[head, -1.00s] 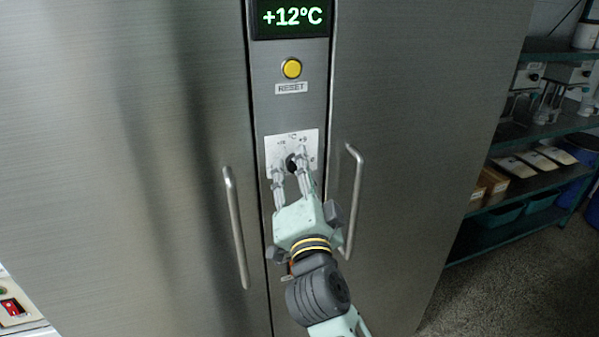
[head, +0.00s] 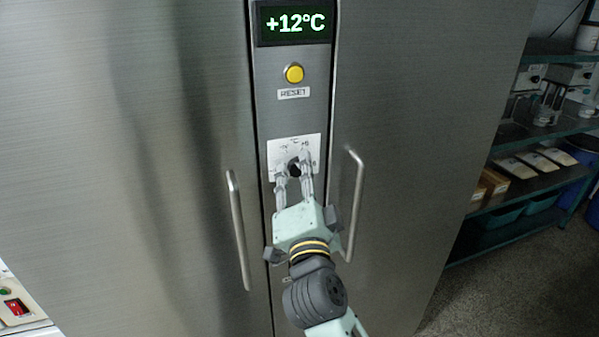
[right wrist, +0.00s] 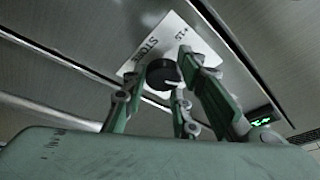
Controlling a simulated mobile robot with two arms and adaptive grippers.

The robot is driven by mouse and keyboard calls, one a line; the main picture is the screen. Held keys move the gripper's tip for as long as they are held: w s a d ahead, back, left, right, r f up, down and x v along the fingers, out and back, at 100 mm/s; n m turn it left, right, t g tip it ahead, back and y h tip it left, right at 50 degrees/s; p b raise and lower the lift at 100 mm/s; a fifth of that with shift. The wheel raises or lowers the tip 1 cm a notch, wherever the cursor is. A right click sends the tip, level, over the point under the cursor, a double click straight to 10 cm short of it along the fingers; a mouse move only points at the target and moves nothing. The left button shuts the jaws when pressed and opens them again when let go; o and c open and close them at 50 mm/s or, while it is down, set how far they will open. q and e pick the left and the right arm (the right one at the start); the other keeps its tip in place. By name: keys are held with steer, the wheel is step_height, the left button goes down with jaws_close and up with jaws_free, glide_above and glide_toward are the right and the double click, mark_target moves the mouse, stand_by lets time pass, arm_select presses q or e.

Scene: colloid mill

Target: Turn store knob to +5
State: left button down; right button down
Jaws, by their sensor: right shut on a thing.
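The black store knob (head: 294,168) sits on a white dial plate (head: 311,144) in the middle strip of a steel cabinet. In the right wrist view the dark round knob (right wrist: 162,74) shows in front of the plate (right wrist: 150,45), which reads "STORE". My right gripper (head: 294,172) is at the plate, its fingers shut on the knob from both sides. The fingers hide part of the knob and dial, so its pointer cannot be read. The display (head: 294,22) above reads +12°C. My left gripper is not in view.
A yellow reset button (head: 294,73) is above the plate. Vertical door handles stand left (head: 237,230) and right (head: 355,205) of my right gripper. Shelves (head: 540,165) with goods are at the right. A red switch (head: 15,307) is at the lower left.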

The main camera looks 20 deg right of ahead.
steer(key=m+g+p, duration=0.1)
steer(key=m+p, duration=0.2)
steer(key=p, duration=0.1)
steer(key=m+g+p, duration=0.1)
steer(key=m+p, duration=0.2)
steer(key=m+g+h+p, duration=0.1)
steer(key=m+p, duration=0.2)
steer(key=p, duration=0.1)
steer(key=shift+a+p, duration=0.25)
steer(key=shift+p, duration=0.1)
steer(key=shift+a+f+m+g+p, duration=0.15)
steer(key=shift+m+g+p, duration=0.25)
steer(key=shift+m+p, duration=0.85)
steer(key=shift+s+f, duration=0.1)
steer(key=c, duration=1.6)
jaws_free()
steer(key=shift+o, duration=0.2)
steer(key=shift+r, duration=0.25)
steer(key=v, duration=1.1)
steer(key=shift+s, duration=0.4)
